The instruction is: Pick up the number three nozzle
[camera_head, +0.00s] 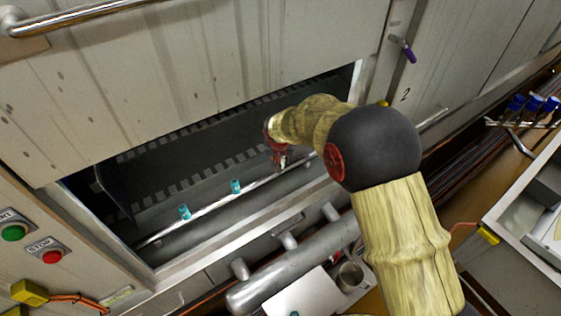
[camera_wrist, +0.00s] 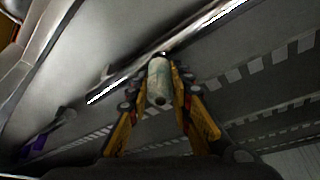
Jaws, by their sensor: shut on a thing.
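My gripper (camera_wrist: 162,75) is shut on a pale teal-white nozzle (camera_wrist: 158,86), with one yellow finger on each side of it. The nozzle's far end meets the shiny pipe in the wrist view; I cannot tell whether it is still attached. In the head view my gripper (camera_head: 280,157) is at the right part of the opening, and the held nozzle cannot be made out there. Two other teal nozzles, one at the left (camera_head: 184,212) and one in the middle (camera_head: 235,187), stand on the pipe (camera_head: 208,200). No numbers are legible on the nozzles.
The opening has a metal panel (camera_head: 190,70) above and a metal frame (camera_head: 235,240) below. A green button (camera_head: 13,233) and red button (camera_head: 52,257) are at the left. A thick pipe (camera_head: 290,265) runs below. A purple-tipped handle (camera_head: 408,50) is at upper right.

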